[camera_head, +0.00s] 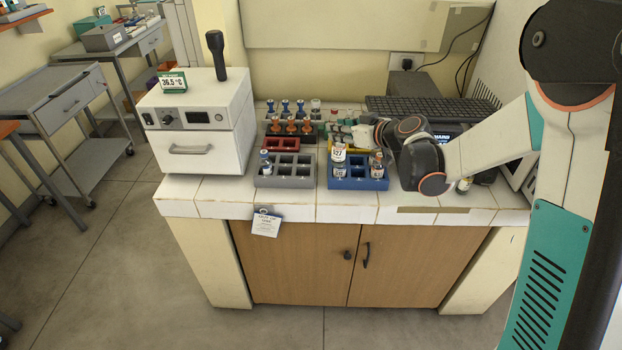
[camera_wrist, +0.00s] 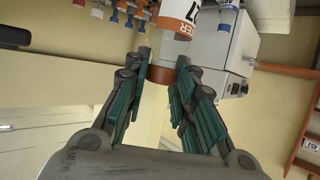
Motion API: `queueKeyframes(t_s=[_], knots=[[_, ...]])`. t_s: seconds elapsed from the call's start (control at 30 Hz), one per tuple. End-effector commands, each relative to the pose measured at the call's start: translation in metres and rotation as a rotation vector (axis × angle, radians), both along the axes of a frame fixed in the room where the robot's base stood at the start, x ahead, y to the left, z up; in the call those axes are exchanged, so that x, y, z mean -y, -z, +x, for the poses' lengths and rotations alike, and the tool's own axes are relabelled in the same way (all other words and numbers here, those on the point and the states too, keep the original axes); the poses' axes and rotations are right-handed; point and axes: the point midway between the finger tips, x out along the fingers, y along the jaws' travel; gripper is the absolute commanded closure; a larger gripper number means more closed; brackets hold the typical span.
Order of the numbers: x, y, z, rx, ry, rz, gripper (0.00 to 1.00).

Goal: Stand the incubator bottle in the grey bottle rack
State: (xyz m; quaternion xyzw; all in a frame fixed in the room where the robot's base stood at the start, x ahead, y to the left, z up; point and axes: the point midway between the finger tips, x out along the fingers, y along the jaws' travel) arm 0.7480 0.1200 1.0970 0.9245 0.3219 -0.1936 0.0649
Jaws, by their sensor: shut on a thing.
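My gripper (camera_wrist: 160,75) is shut on the brown-orange cap of a bottle (camera_wrist: 185,18) in the wrist view. The bottle has a white label with an orange band. In the head view this looks like the bottle labelled 527 (camera_head: 338,156), upright at the left part of the blue rack (camera_head: 357,184); I cannot tell whether its base is in a slot or above it. The grey bottle rack (camera_head: 285,182) stands just left of the blue one. It holds one small blue-capped bottle (camera_head: 265,164) at its left; its other visible slots look empty.
The white incubator (camera_head: 199,140) stands left of the racks. Behind are a red rack (camera_head: 281,144) and a rack of orange and blue-capped bottles (camera_head: 290,124). Another bottle (camera_head: 376,164) stands in the blue rack's right side.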

Motion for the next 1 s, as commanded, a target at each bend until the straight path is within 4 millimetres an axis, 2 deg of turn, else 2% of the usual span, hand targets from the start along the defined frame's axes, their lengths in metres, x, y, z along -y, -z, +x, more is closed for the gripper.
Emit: queueKeyframes(t_s=[0.03,0.2,0.37,0.47,0.57,1.0], knots=[[-0.022,-0.014,0.015,0.001,-0.052,0.002,1.00],[-0.076,-0.051,0.045,0.010,-0.190,0.007,1.00],[-0.104,-0.072,0.056,0.016,-0.261,0.011,1.00],[-0.110,-0.072,0.058,0.020,-0.277,0.011,1.00],[-0.111,-0.056,0.059,0.020,-0.281,0.012,1.00],[-0.110,0.051,0.058,0.019,-0.278,0.012,1.00]])
